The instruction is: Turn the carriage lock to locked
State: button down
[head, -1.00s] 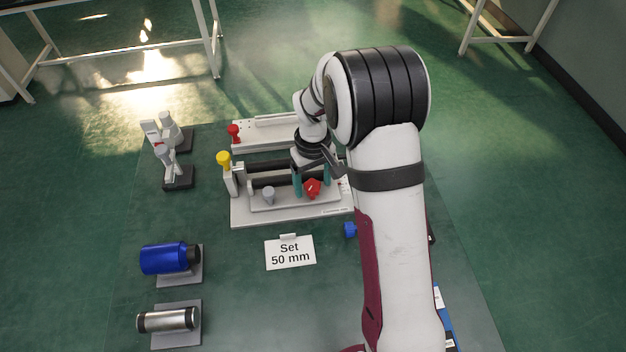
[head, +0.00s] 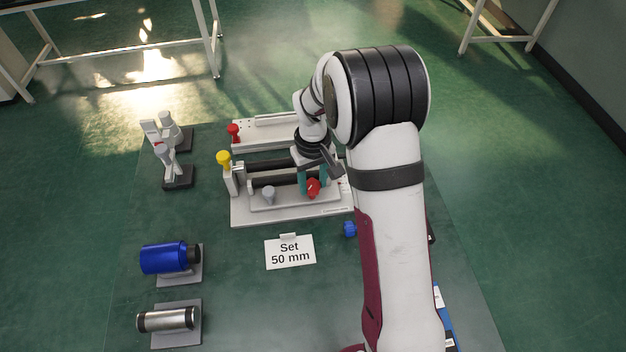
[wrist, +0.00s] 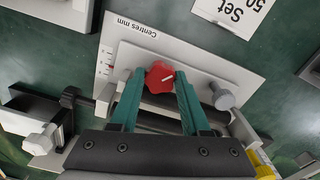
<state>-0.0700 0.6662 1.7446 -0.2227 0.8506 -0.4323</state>
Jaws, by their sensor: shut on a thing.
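A red lobed knob (head: 313,188) with a white pointer line sits at the front of the grey fixture (head: 245,211). It also shows in the wrist view (wrist: 158,83), with its line slanting across the top. My gripper (wrist: 160,76) has its two teal fingers on opposite sides of this knob and is shut on it. In the head view my gripper (head: 312,184) reaches down to the fixture from behind the knob. A scale and the words "Centres mm" are printed on the plate near the knob. No lock or unlock marking is readable.
A grey knob (head: 268,195) stands left of the red one. A "Set 50 mm" card (head: 289,252) lies in front. Blue (head: 164,258) and silver (head: 167,320) cylinders rest on stands.

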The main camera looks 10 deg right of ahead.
jog(key=m, duration=0.4)
jog(key=shift+a+m, duration=0.1)
jog(key=shift+m, duration=2)
jog(key=shift+c, duration=1.9)
grip_release()
